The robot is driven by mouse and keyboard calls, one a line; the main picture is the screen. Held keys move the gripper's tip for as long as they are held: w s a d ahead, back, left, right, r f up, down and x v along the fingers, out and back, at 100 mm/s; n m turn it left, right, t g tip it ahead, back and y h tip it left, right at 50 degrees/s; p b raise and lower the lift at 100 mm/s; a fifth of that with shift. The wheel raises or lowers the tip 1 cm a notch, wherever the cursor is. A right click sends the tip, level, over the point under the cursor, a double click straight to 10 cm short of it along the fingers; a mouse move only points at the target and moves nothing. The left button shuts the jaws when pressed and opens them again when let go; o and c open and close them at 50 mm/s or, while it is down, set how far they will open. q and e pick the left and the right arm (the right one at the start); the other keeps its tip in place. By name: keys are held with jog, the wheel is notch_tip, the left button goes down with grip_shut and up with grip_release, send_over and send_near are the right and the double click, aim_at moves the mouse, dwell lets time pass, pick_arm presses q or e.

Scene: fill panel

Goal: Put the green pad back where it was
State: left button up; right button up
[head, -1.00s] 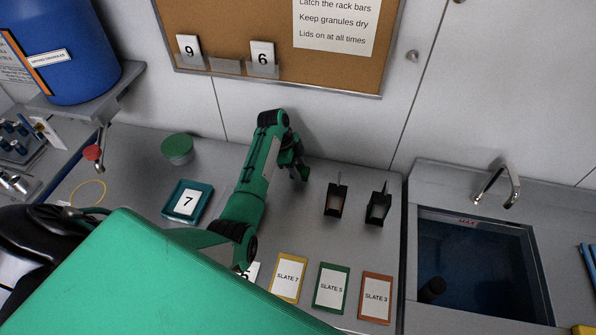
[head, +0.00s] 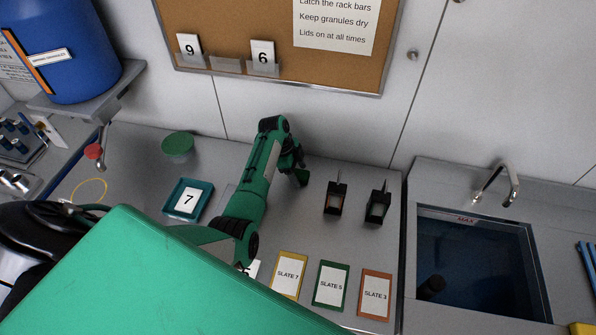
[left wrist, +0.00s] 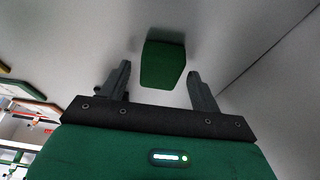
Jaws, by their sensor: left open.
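The green pad (left wrist: 163,64) shows in the left wrist view as a small dark green block on the grey surface. My left gripper (left wrist: 160,82) is open, with one dark finger on each side of the pad and a gap on both sides. In the head view my left gripper (head: 292,160) is low over the counter near the back wall. A small green block at its fingertips (head: 301,177) looks like the pad, partly hidden by the gripper. My right gripper is not in view.
Two small black scoops (head: 335,199) stand right of the gripper. Slate cards (head: 331,286) lie in front. A teal tray marked 7 (head: 188,200) and a round green lid (head: 178,144) are left. A sink (head: 472,265) is at the right.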

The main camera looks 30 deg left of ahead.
pick_arm(q)
jog(key=b+v, duration=0.2)
jog(key=v, duration=1)
jog(key=shift+b, duration=0.4)
jog(key=shift+f, duration=0.15)
